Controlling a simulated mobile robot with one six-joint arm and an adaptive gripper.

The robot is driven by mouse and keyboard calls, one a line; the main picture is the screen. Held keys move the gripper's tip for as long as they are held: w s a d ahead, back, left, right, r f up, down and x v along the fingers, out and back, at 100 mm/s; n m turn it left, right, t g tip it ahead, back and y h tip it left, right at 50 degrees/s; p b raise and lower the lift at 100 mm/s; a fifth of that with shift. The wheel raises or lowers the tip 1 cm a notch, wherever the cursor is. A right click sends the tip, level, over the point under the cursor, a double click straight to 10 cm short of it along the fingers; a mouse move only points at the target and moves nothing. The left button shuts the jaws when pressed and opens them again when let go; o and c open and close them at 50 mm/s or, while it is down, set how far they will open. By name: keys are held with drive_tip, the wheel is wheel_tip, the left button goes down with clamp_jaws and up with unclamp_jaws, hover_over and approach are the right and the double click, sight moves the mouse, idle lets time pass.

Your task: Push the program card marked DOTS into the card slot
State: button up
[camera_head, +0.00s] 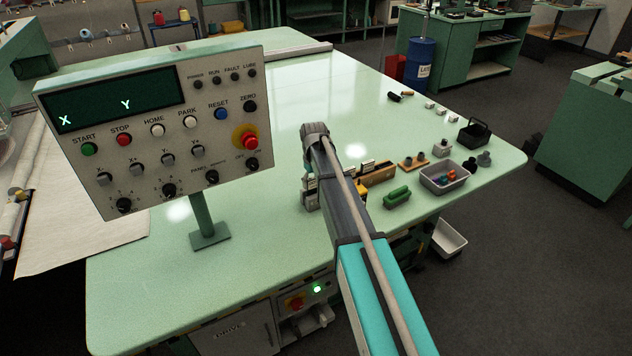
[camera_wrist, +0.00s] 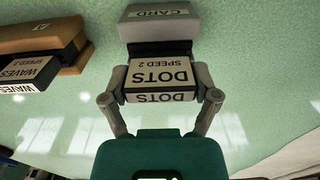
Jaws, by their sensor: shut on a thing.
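In the wrist view my gripper (camera_wrist: 161,96) is shut on the DOTS card (camera_wrist: 160,76), one finger on each side. The card is dark with a pale label reading DOTS SPEED 2, upside down in this view. A grey card reader marked CARD (camera_wrist: 158,18) stands straight beyond it, in line with the card. The card's dark far part meets the reader's front; how deep it sits in the slot is hidden. In the head view my arm hides most of this spot.
A wooden rack (camera_wrist: 40,32) with a WAVES card (camera_wrist: 28,72) is close by on the left in the wrist view. A control panel (camera_head: 160,130) stands on the green table (camera_head: 262,215). A grey bin (camera_head: 432,183) and a green object (camera_head: 397,196) lie to the right.

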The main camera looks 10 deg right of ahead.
drive_tip(key=shift+f+b, duration=0.75)
drive_tip(key=shift+f, duration=0.1)
drive_tip(key=o, duration=1.1)
drive_tip(key=shift+s, duration=0.15)
drive_tip(key=s+r+m+p, duration=0.2)
drive_tip(key=s+m, duration=0.1)
drive_tip(key=s, duration=2.6)
drive_tip(key=shift+d+r+m+p, duration=0.3)
drive_tip(key=shift+r, duration=0.05)
drive_tip(key=shift+w, duration=0.1)
